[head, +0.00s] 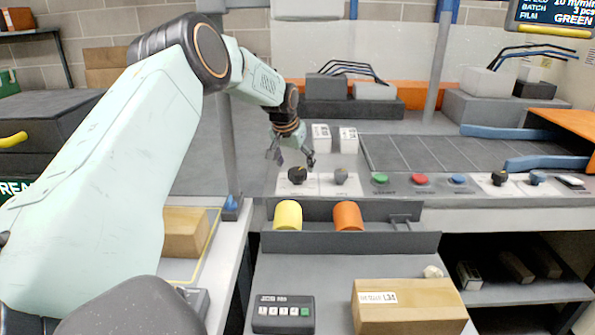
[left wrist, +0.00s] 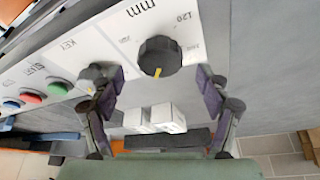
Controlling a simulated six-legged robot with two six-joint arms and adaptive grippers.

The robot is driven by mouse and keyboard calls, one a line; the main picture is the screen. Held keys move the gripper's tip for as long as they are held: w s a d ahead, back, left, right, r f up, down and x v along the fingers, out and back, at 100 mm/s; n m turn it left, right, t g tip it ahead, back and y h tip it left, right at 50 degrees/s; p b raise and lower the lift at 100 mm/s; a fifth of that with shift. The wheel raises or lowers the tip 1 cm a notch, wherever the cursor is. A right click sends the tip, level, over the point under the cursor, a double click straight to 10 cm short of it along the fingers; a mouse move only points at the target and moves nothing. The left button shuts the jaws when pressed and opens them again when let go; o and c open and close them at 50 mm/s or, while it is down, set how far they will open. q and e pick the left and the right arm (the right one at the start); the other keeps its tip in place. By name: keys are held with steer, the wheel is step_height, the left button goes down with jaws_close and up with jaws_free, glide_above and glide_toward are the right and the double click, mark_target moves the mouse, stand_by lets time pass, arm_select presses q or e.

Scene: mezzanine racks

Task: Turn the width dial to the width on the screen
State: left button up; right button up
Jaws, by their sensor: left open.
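The width dial (head: 297,174) is a black knob on the white panel strip; in the left wrist view the dial (left wrist: 160,56) shows a yellow pointer mark towards the bottom of the picture, with "mm" and "120" printed beside it. The rest of its scale is hidden or unreadable. My left gripper (head: 293,158) is open just above the dial. In the left wrist view its fingers (left wrist: 160,78) stand either side of the dial, apart from it as far as I can tell. The screen (head: 552,14) is cut off at the top; it shows batch and film "GREEN" lines, no readable width. My right gripper is out of view.
A grey key knob (head: 341,176) sits right of the dial, then green (head: 380,179), red (head: 420,179) and blue (head: 458,179) buttons and more knobs. White boxes (head: 348,139) stand behind. Yellow (head: 288,215) and orange (head: 348,216) rolls lie in front, below the panel.

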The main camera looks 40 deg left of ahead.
mark_target(297, 171)
arm_select(q)
steer(key=x, duration=0.3)
steer(key=shift+w, duration=0.15)
steer(key=shift+a+f, duration=0.1)
steer(key=shift+f, duration=0.05)
steer(key=shift+s+r+b, duration=0.25)
steer(key=shift+s+b, duration=0.05)
steer(key=shift+s, duration=0.05)
steer(key=shift+w+f, duration=0.3)
steer(key=shift+w, duration=0.15)
steer(key=shift+c, duration=1.4)
steer(key=shift+s+r, duration=0.2)
steer(key=shift+s, duration=0.1)
steer(key=c, duration=0.9)
